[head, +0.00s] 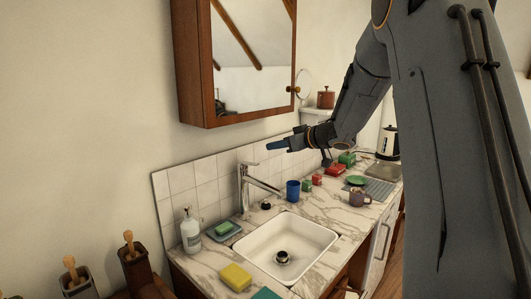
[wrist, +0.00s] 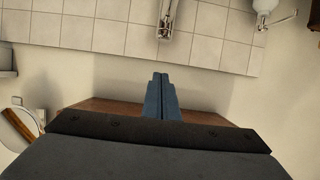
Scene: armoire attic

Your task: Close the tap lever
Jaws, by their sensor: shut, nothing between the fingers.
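The chrome tap (head: 243,190) stands upright at the back edge of the white sink, with its spout reaching out over the basin. Its lever (head: 248,164) is the small piece on top; its exact position is hard to tell at this size. My gripper (head: 271,146) is shut and empty, with blue fingers pointing left, above and a little right of the tap's top in the head view, apart from it. In the wrist view my shut fingers (wrist: 164,90) point toward the tap (wrist: 168,20), which shows at the top edge, partly cut off.
A mirror cabinet (head: 186,65) hangs on the wall above. A soap bottle (head: 190,232), a soap dish (head: 223,231) and a yellow sponge (head: 235,277) lie left of and before the tap. A blue cup (head: 293,191) and several small items stand right of it.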

